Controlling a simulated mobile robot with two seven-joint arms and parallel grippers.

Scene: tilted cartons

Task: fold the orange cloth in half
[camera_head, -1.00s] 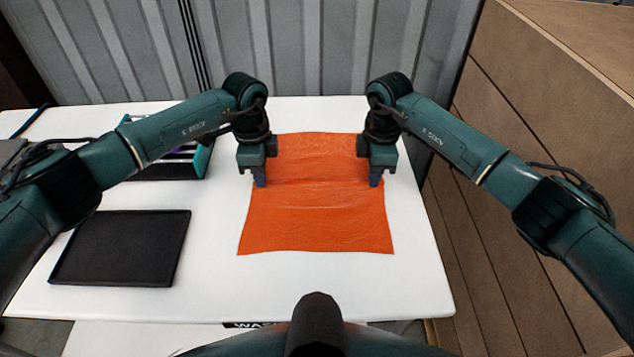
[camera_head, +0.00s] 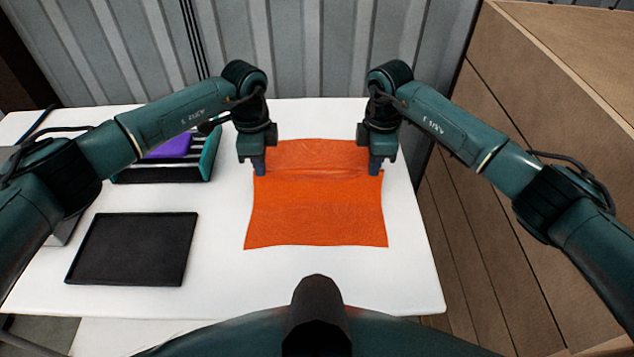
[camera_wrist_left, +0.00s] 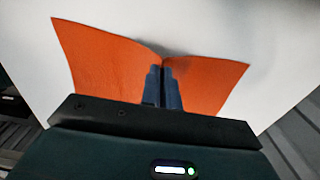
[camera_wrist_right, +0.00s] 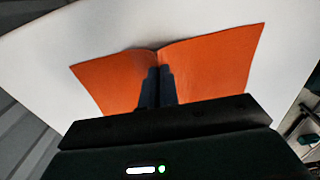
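The orange cloth (camera_head: 316,215) lies on the white table, with a crosswise ridge running between my two grippers. My left gripper (camera_head: 259,170) is at the cloth's left edge, and my right gripper (camera_head: 375,170) is at its right edge, both nearer the far side. In the left wrist view the fingers (camera_wrist_left: 163,75) are together on the cloth (camera_wrist_left: 110,65), which creases inward between them. The right wrist view shows the same, with the fingers (camera_wrist_right: 157,78) closed on the edge of the cloth (camera_wrist_right: 215,65). The far part of the cloth lies behind the ridge.
A black tray (camera_head: 133,248) lies on the table (camera_head: 300,280) at the left. Behind it, partly hidden by my left arm, is a dark rack (camera_head: 165,174) with a purple item (camera_head: 170,147). Tall brown cartons (camera_head: 540,130) stand at the right. The near table is clear.

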